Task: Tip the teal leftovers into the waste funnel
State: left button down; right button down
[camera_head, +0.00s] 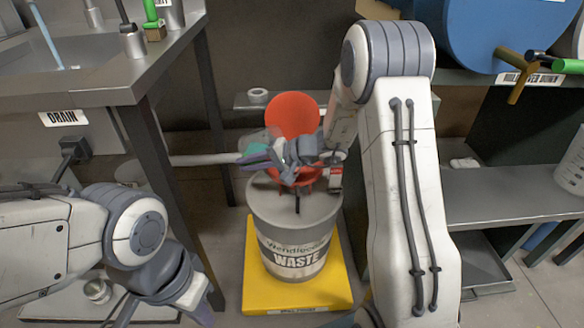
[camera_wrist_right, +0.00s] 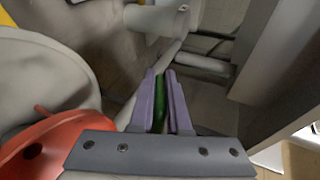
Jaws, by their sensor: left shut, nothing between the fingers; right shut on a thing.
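The red-orange waste funnel (camera_head: 292,112) stands on top of the grey waste drum (camera_head: 292,235); it also shows at the lower left in the right wrist view (camera_wrist_right: 45,140). My right gripper (camera_head: 278,153) is over the drum, in front of the funnel and covering part of it. Its purple fingers (camera_wrist_right: 163,100) are shut on a narrow green part (camera_wrist_right: 160,105). A small pale see-through vessel with teal in it (camera_head: 256,148) shows at the fingertips in the head view; its tilt is unclear. My left gripper (camera_head: 203,312) is shut and empty at the lower left.
The drum stands on a yellow platform (camera_head: 250,290). A steel sink bench (camera_head: 140,85) with a DRAIN label is at the left. A shelf (camera_head: 510,195) and a blue drum (camera_head: 490,30) are at the right. A white roll (camera_head: 258,95) lies behind the funnel.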

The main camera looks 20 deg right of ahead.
jog(key=shift+s+d+f+t+y+b, duration=0.15)
jog(key=shift+t+y+b, duration=0.3)
jog(key=shift+b, duration=0.4)
dwell(0.3)
jog(key=shift+s+d+r+t+y+b, duration=0.35)
jog(key=shift+d+r+t+y+b, duration=0.25)
jog(key=shift+b, duration=1.4)
dwell(0.4)
jog(key=shift+s+d+r+t+y+b, duration=0.1)
jog(key=shift+d+r+t+y+b, duration=0.15)
jog(key=shift+y+b, duration=0.85)
dwell(0.4)
